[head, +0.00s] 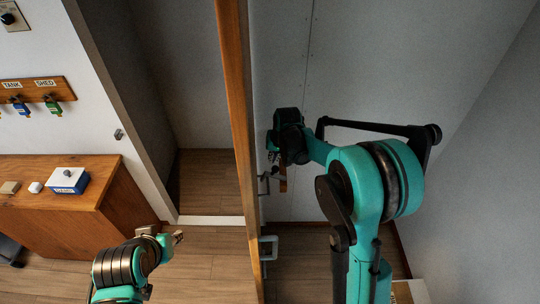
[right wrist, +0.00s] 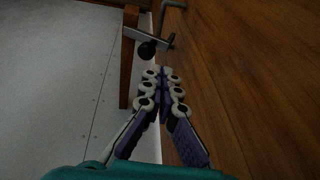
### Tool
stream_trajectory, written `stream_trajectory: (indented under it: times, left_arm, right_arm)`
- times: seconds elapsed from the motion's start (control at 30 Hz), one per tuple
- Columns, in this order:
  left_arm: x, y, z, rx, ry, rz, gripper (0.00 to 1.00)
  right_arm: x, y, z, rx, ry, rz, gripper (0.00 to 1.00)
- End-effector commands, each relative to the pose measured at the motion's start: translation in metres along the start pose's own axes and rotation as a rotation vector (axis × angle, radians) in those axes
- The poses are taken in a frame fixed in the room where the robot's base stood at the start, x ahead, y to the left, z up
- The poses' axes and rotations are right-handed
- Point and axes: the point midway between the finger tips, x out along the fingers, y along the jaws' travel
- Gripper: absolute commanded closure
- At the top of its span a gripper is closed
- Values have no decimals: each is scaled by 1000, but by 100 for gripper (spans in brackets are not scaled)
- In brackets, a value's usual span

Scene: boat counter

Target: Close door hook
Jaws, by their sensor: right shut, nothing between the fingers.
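The wooden door (head: 236,120) stands nearly edge-on in the middle of the head view; its wood face (right wrist: 240,70) fills the right of the right wrist view. Metal hook parts (head: 264,183) sit on the door's right side. In the right wrist view a bent metal rod (right wrist: 163,15) shows at the top, near a flat metal bar (right wrist: 145,37) and a dark round knob (right wrist: 147,49). I cannot tell whether rod and bar are joined. My right gripper (right wrist: 163,72) is shut and empty, just short of these parts. My left gripper (head: 177,238) is low, left of the door; its fingers are unclear.
A narrow wooden strip (right wrist: 130,60) stands beside the metal bar. A pale handle-like bracket (head: 269,248) is lower on the door's right side. Left are a wooden counter (head: 60,220) with small items and a key rack (head: 35,88). Bare floor (head: 205,245) lies left of the door.

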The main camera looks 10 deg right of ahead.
Motion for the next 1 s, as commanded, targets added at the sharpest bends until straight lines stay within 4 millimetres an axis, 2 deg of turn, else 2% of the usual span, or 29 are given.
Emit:
stream_trajectory:
  times: [0.2,0.43,0.6,1.0]
  left_arm:
    - [-2,0,-2,0,0,0,66]
    - [-6,0,-4,0,0,0,66]
    - [-7,0,-5,0,0,0,66]
    - [-6,0,-4,0,0,0,66]
  right_arm:
    - [48,0,-1,0,0,0,100]
    - [83,-7,6,-2,0,0,100]
    - [95,-10,10,-1,0,0,100]
    - [98,-11,11,-1,0,0,100]
